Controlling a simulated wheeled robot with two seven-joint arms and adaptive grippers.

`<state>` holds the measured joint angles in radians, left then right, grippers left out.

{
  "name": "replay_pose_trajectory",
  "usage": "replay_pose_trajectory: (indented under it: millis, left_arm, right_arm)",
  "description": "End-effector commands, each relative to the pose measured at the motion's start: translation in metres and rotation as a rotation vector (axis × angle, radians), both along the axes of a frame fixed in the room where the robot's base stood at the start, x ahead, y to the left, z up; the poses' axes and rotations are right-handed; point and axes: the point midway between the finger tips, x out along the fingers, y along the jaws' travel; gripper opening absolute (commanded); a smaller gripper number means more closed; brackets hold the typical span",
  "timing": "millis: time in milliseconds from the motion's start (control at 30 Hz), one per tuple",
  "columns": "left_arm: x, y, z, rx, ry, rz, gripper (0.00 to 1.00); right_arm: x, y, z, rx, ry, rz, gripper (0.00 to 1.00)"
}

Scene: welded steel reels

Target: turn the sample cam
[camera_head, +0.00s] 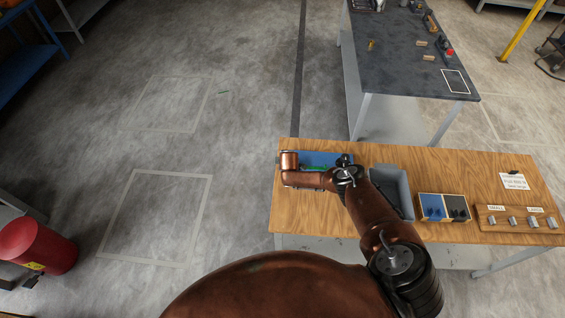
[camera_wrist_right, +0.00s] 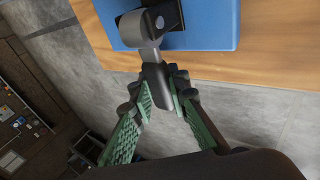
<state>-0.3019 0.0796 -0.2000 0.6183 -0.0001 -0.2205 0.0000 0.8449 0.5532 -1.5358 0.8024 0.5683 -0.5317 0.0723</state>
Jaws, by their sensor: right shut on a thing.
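The sample cam (camera_wrist_right: 143,30) is a grey lever with a round pivot end, mounted on a dark block on a blue base plate (camera_wrist_right: 210,25). Its darker handle end points down in the right wrist view, over the bench edge. My right gripper (camera_wrist_right: 163,92) has green ribbed finger pads and is shut on that handle end. In the head view the blue plate (camera_head: 325,157) lies at the bench's left end, and my right arm covers most of the cam. My left gripper is in neither view.
The wooden bench (camera_head: 350,232) also carries a grey-blue bin (camera_head: 402,187), a box with blue and black compartments (camera_head: 420,215), and a wooden rack (camera_head: 500,232) of metal pieces marked SMALL and LARGE. A dark table (camera_head: 395,70) stands behind.

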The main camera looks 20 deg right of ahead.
Motion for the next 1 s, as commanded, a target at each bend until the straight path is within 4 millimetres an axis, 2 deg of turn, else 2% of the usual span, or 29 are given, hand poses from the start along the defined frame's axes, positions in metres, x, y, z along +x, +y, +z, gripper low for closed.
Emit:
replay_pose_trajectory:
  millis: [100, 133, 367, 767, 1000]
  left_arm:
    - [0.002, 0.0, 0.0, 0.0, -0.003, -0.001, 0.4]
    - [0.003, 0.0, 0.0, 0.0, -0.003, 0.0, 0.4]
    - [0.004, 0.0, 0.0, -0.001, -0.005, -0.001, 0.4]
    - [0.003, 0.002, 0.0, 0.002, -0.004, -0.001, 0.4]
    - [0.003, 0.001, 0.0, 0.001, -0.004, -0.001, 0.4]
  right_arm:
    - [0.0, 0.0, -0.001, -0.001, 0.001, 0.0, 0.0]
    - [0.0, 0.0, -0.001, -0.001, 0.002, 0.001, 0.17]
    - [0.0, 0.001, -0.001, -0.001, 0.001, 0.002, 0.33]
    - [-0.002, 0.001, 0.002, 0.0, 0.002, 0.0, 0.34]
    - [-0.013, 0.004, 0.02, 0.002, 0.0, 0.003, 0.34]
